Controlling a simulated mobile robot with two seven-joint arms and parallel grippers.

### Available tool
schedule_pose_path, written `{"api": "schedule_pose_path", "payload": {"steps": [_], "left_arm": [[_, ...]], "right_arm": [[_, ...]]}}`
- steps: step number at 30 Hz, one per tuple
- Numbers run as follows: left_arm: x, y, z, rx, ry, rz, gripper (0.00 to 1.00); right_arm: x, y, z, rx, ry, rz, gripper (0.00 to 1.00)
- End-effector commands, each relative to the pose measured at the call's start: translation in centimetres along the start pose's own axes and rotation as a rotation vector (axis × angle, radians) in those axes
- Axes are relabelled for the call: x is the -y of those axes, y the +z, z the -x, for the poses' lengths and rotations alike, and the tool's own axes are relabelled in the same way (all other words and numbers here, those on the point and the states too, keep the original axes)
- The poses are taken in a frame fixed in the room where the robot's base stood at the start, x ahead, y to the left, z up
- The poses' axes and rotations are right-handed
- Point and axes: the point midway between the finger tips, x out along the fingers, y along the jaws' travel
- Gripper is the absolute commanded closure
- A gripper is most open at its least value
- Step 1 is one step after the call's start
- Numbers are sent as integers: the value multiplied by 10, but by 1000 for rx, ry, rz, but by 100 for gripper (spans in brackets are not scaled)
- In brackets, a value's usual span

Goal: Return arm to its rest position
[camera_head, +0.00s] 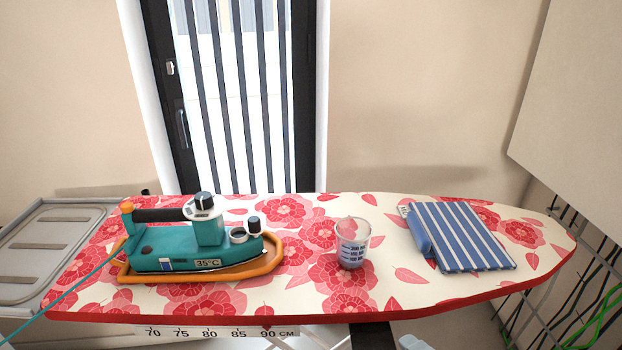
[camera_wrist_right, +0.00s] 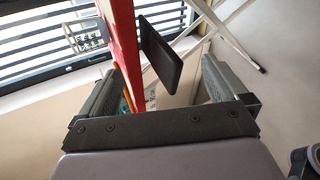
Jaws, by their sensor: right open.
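My right gripper (camera_wrist_right: 162,66) shows in the right wrist view. Its two dark fingers are spread wide apart, with nothing held between them. The red edge of the ironing board (camera_wrist_right: 124,40) runs past the left finger, and a black flat plate (camera_wrist_right: 160,55) stands beyond the fingers. I cannot tell how far the fingers are from either. In the head view no gripper can be clearly made out; a small pale grey part at the bottom edge may be mine. My left gripper is in neither view.
The floral ironing board (camera_head: 400,290) carries a teal iron (camera_head: 190,245) in an orange holder, a clear measuring cup (camera_head: 352,243) and a folded blue striped cloth (camera_head: 462,237). A grey rack (camera_head: 50,245) is at left. White legs (camera_wrist_right: 225,35) show in the wrist view.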

Motion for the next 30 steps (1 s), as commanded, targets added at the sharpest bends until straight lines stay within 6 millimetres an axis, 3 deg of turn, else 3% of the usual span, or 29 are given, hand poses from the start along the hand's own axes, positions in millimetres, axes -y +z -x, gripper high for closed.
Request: {"api": "schedule_pose_path", "payload": {"steps": [9, 15, 21, 30], "left_arm": [[0, 2, 1, 3, 1, 0, 39], [-1, 3, 1, 7, 2, 1, 39], [-1, 4, 2, 8, 2, 1, 39], [-2, 4, 2, 8, 3, 1, 39]], "right_arm": [[88, -2, -5, 99, -59, -1004, 1], [140, -4, 5, 197, -53, -1498, 1], [162, -6, 12, 250, -38, -1709, 1], [163, -6, 12, 252, -36, -1724, 1]]}}
